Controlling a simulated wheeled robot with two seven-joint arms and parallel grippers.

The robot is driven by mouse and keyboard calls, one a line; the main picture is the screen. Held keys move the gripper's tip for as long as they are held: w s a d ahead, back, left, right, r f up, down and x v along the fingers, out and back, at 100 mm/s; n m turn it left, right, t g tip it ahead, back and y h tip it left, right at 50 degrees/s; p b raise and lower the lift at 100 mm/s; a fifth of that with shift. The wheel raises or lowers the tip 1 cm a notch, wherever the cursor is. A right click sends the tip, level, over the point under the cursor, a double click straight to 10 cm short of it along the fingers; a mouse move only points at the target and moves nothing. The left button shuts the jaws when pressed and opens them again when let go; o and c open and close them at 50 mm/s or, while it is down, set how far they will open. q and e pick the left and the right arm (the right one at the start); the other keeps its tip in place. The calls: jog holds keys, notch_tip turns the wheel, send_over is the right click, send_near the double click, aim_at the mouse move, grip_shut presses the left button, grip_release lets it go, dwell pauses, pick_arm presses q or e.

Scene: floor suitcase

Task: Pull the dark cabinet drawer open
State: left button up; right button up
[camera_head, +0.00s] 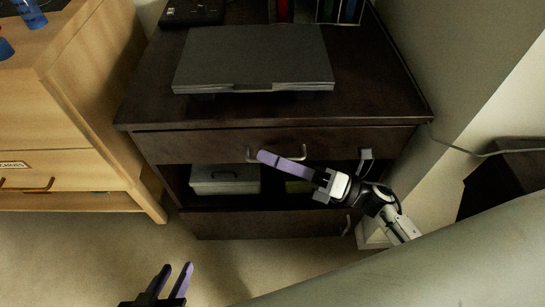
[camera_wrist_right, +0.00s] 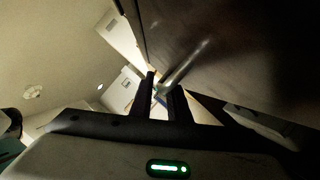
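The dark cabinet (camera_head: 150,110) has a top drawer (camera_head: 200,147) that sits shut under its top. A curved metal handle (camera_head: 303,152) is on the drawer front; the bar also shows in the right wrist view (camera_wrist_right: 186,64). My right gripper (camera_head: 262,157) reaches across the drawer front from the right, its purple finger at the handle and covering part of it. In the wrist view its two dark fingers (camera_wrist_right: 163,82) stand apart, with the bar's near end between or just beyond the tips. My left gripper (camera_head: 177,268) is open and empty, low over the floor.
A closed grey laptop (camera_head: 255,57) lies on the cabinet top. An open shelf below the drawer holds a grey box (camera_head: 225,180). A lower drawer (camera_head: 260,223) is beneath. A light wood cabinet (camera_head: 85,100) stands to the left. Carpet in front is clear.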

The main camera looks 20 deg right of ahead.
grip_shut()
dwell(1.4)
